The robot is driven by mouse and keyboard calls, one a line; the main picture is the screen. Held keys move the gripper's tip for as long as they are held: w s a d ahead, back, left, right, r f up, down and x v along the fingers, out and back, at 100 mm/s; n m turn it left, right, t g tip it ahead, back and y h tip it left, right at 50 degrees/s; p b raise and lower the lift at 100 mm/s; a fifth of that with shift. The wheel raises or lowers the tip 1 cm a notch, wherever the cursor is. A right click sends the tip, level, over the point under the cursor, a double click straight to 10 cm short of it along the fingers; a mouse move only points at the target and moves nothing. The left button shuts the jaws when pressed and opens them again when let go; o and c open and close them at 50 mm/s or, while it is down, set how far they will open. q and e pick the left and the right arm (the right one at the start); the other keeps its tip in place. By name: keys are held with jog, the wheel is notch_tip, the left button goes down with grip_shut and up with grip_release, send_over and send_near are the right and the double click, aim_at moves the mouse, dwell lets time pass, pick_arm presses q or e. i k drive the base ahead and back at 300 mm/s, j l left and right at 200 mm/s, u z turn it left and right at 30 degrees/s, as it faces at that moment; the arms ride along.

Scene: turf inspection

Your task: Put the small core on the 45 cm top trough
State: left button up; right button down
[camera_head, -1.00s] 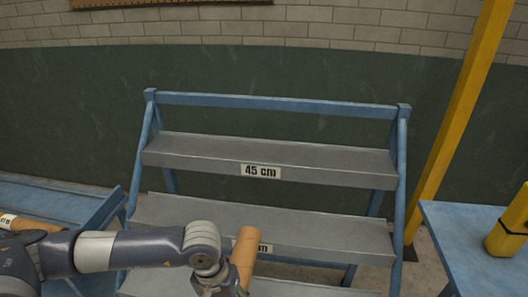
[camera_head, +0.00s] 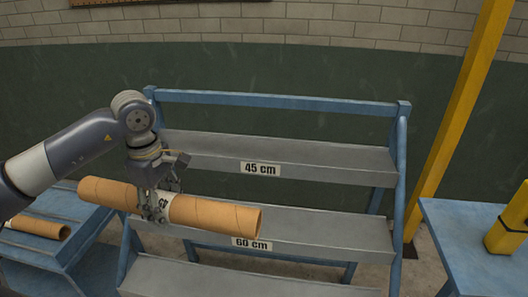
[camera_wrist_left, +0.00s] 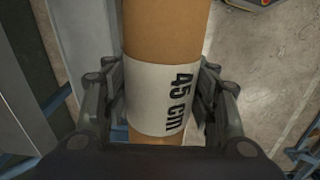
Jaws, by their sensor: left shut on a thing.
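My left gripper (camera_head: 155,205) is shut around the middle of a tan cardboard core (camera_head: 222,215) with a white label band. In the left wrist view, the label on the core (camera_wrist_left: 163,95) reads "45 cm", with a gripper finger on each side. The core is held roughly level, in front of the rack's left side and below the top trough. The grey top trough (camera_head: 320,167) carries a "45 cm" plate and looks empty. My right gripper is not in view.
The middle trough (camera_head: 325,232), marked "60 cm", and a lower trough (camera_head: 240,280) look empty. Another core (camera_head: 40,227) lies on the blue stand (camera_head: 70,208) at left. A blue table (camera_head: 470,245) with a yellow object (camera_head: 508,232) is at right, near a yellow post (camera_head: 455,125).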

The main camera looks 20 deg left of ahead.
aim_at(273, 152)
jog(key=i, duration=1)
